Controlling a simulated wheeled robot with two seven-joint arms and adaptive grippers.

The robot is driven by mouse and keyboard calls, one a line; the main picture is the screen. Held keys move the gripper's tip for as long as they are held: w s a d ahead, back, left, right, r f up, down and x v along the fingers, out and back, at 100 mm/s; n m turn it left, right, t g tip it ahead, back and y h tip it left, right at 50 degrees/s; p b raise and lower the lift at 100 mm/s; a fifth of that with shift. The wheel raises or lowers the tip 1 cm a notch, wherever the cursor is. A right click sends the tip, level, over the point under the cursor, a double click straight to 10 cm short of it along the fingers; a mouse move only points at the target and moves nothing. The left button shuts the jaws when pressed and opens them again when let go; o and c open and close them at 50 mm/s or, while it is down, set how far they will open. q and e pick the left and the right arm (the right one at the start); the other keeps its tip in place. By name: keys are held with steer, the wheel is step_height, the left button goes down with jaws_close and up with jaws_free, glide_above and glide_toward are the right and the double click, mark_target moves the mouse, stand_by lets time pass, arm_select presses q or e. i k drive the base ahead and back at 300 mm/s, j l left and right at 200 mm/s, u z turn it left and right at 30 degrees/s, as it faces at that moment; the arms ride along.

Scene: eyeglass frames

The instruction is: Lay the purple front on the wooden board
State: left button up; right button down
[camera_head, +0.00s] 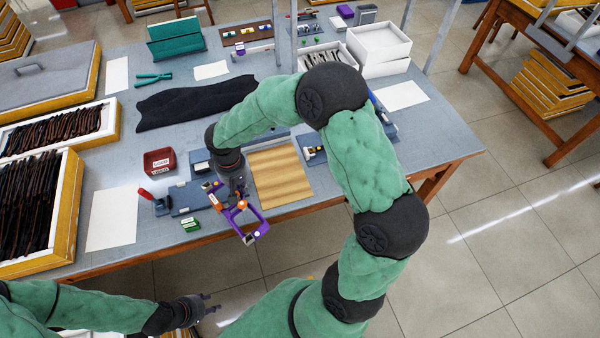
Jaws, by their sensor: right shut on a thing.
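The purple front (261,226) is a purple eyeglass front with orange patches. It hangs by the table's front edge, left of the wooden board. My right gripper (238,200) points down and is shut on it; the fingers hide part of it. The wooden board (285,180) is a light striped rectangle, bare on its visible surface. The front is beside the board, not over it. I cannot tell how high it is held. My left gripper (211,303) is empty, below the table's front edge in the picture, with its two fingertips apart.
A blue-grey fixture (185,198), a red-handled tool (146,194), a green block (191,224) and a red tray (159,161) lie left of the board. White paper (112,218) and trays of dark frames (35,205) are farther left. My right arm arches over the table.

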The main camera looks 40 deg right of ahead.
mark_target(279, 174)
steer(key=z, duration=0.7)
